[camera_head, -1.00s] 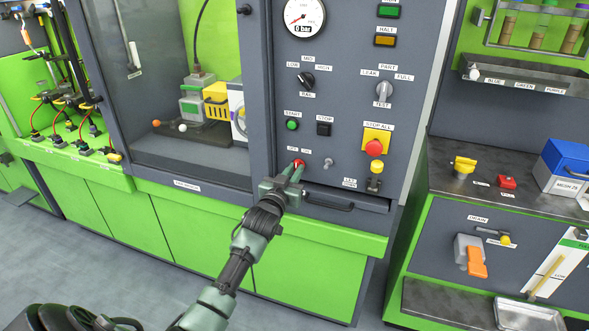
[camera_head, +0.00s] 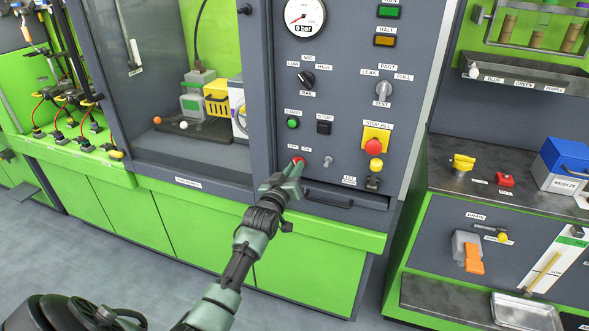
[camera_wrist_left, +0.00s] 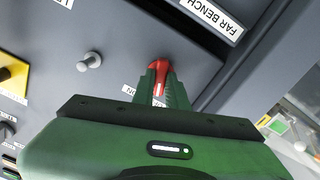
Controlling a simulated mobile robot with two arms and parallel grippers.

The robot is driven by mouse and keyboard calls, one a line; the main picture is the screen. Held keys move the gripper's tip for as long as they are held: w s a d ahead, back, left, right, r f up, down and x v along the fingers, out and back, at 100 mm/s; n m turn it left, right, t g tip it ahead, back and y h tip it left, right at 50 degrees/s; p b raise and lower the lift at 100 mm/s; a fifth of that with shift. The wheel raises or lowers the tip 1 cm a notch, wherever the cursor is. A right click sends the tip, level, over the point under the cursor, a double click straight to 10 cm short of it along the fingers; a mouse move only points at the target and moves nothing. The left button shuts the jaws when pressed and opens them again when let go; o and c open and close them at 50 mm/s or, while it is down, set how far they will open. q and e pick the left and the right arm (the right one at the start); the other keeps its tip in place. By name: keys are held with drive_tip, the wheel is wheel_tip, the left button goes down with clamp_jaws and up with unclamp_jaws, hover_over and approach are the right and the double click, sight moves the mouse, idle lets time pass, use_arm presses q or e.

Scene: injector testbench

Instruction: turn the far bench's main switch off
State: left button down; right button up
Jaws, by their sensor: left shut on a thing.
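The main switch is a red knob (camera_head: 298,161) low on the grey control panel, beside small OFF and ON labels. It also shows in the left wrist view (camera_wrist_left: 159,68), between the green fingertips. My left gripper (camera_head: 292,172) reaches up to it from below and is shut on it; the fingers hide part of the knob and its labels. A FAR BENCH label (camera_wrist_left: 212,15) is on the panel close to the knob in the wrist view. My right gripper is not in view.
A metal toggle (camera_head: 328,162) sits just right of the red knob. Above are the green start button (camera_head: 292,124), the black stop button (camera_head: 324,128) and the red stop-all button (camera_head: 374,147). A dark handle (camera_head: 328,199) juts out below.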

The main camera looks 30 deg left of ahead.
use_arm(q)
drive_tip(key=shift+f, duration=0.1)
drive_tip(key=c, duration=1.4)
unclamp_jaws()
drive_tip(key=shift+c, duration=0.2)
drive_tip(key=shift+s, duration=0.1)
drive_tip(key=v, duration=0.7)
drive_tip(key=shift+s+b, duration=0.35)
drive_tip(key=shift+b, duration=0.05)
